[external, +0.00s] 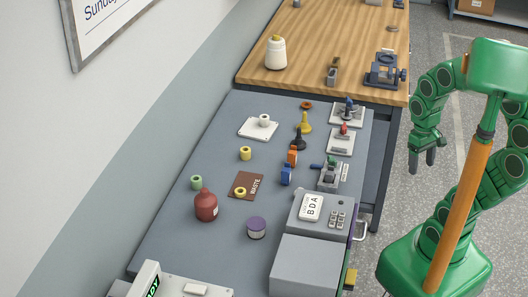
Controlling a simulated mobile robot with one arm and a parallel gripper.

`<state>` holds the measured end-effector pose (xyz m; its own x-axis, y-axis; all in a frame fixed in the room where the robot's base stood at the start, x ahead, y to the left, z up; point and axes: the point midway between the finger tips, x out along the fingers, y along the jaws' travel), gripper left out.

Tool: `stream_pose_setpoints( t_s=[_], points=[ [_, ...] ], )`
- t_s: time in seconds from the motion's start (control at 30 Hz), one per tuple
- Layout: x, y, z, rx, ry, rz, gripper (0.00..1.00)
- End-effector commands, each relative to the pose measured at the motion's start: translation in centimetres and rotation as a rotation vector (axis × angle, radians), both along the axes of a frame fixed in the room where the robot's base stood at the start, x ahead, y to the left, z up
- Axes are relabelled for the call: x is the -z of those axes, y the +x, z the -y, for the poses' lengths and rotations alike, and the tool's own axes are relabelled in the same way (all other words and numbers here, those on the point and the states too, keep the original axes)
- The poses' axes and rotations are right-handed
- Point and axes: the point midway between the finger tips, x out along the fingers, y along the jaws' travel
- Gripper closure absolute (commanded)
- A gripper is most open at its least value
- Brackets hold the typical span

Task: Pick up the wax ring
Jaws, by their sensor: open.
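No label marks the wax ring. A flat orange-brown ring (306,104) lies at the far end of the grey table (215,135) and may be it, but I cannot tell for sure. Small spool-like pieces also stand there: a white one (264,119) on a white square tray (249,132), a yellow one (245,153), a green one (197,183), and a yellow one (240,191) on the brown WASTE mat (250,181). My gripper (430,166) is open and empty, pointing down over the floor to the right of the table, well away from all of these.
A yellow funnel-like piece (305,123), a black one (298,141) and orange and blue blocks stand mid-table. Clamp-like fixtures (332,176) line the right edge. A maroon bottle (206,206), purple-lidded jar (256,229) and grey boxes (308,262) are nearer. A wooden bench (310,30) adjoins behind.

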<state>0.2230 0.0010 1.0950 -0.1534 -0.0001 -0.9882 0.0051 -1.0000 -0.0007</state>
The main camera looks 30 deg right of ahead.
Motion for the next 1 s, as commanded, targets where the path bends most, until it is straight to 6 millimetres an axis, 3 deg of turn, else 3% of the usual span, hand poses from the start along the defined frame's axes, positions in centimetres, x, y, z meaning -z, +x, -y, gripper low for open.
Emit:
stream_pose_setpoints(
  t_s=[0.17, 0.47, 0.77, 1.0],
  points=[
    [0.0, 3.0, -0.7, -0.038, -0.004, 0.031, 0.28],
    [0.7, 11.4, -4.3, -0.151, 0.008, 0.121, 0.28],
    [2.2, 19.0, -9.6, -0.261, 0.029, 0.207, 0.28],
    [3.8, 24.5, -15.1, -0.347, 0.053, 0.280, 0.28]
  ],
)
